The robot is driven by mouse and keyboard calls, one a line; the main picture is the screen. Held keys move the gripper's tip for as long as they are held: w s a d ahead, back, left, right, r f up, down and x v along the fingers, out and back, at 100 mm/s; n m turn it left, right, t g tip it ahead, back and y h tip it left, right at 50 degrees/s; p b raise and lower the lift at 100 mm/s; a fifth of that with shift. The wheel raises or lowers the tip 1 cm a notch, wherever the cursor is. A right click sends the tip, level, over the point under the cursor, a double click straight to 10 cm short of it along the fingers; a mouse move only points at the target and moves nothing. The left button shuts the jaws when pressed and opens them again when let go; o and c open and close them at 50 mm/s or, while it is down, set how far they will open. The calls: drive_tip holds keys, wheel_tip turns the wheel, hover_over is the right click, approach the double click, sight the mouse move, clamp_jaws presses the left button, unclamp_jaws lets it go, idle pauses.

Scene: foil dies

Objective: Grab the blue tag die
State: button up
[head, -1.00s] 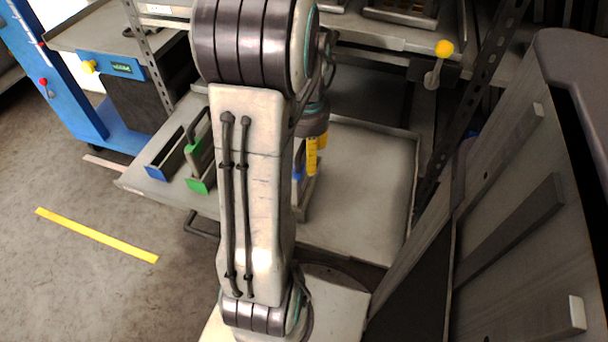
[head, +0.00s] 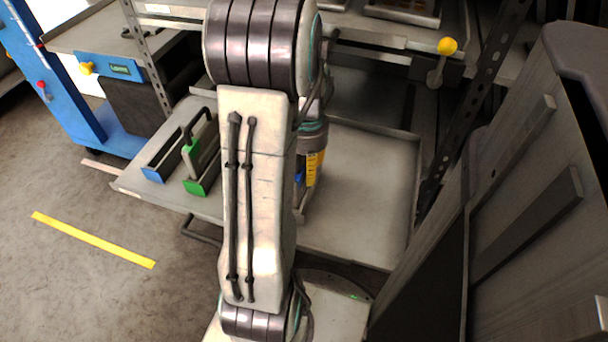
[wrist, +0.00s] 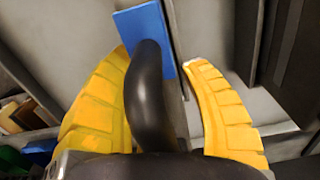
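In the wrist view a die's blue tag (wrist: 146,36) lies beyond my fingertips, and its thick dark handle (wrist: 150,95) rises between my two yellow fingers. My gripper (wrist: 165,62) is open around the handle. The handle is close to the left finger, and a clear gap shows on its right. In the head view my gripper (head: 314,168) is partly hidden behind my arm, low over the tray. A bit of blue tag (head: 298,179) shows beside it; most of that die is hidden.
A die with a green tag (head: 196,188) and another with a blue tag (head: 155,174) stand on the left of the grey tray (head: 350,225). The tray's right half is bare. A yellow-knobbed lever (head: 446,47) and rack posts stand behind; a grey cabinet (head: 540,200) stands right.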

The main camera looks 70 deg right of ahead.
clamp_jaws()
drive_tip(key=shift+r, duration=0.1)
